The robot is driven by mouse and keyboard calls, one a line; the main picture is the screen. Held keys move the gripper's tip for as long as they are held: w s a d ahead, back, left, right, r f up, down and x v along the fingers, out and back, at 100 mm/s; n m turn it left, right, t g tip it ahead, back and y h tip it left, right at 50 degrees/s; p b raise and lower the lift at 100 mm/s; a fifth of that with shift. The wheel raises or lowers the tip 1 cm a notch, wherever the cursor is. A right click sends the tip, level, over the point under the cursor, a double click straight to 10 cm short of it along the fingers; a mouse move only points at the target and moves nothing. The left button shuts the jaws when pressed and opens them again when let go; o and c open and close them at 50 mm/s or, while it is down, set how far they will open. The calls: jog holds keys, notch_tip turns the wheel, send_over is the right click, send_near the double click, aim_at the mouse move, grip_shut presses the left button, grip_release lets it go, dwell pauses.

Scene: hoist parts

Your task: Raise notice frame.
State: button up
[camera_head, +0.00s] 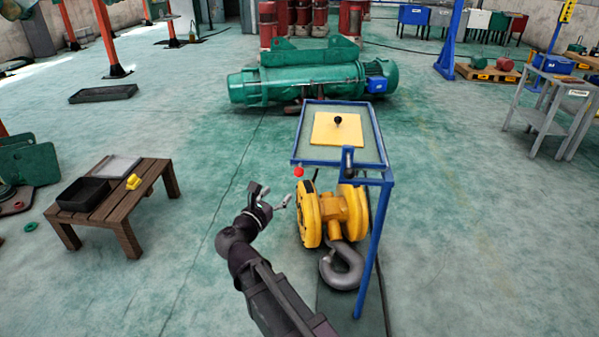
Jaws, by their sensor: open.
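The notice frame appears to be the blue-edged panel (373,133) on top of a blue stand. It lies nearly flat and carries a yellow sheet (330,133) with a black knob (337,120). A red ball (299,172) shows at its near left corner. My gripper (273,196) is open and empty, to the left of and below that ball, apart from the frame. Part of the stand is hidden behind the hook block.
A yellow hook block (335,212) with a grey hook (341,267) sits under the frame, close right of my gripper. A green hoist (310,78) lies behind. A wooden table (115,205) with trays stands left. Floor between table and arm is clear.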

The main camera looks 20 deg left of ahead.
aim_at(297, 173)
jog(key=w, duration=0.4)
jog(key=w+d, duration=0.1)
jog(key=w, duration=0.3)
jog(key=w+d, duration=0.1)
jog(key=w, duration=0.3)
jog(key=shift+w, duration=0.15)
grip_shut()
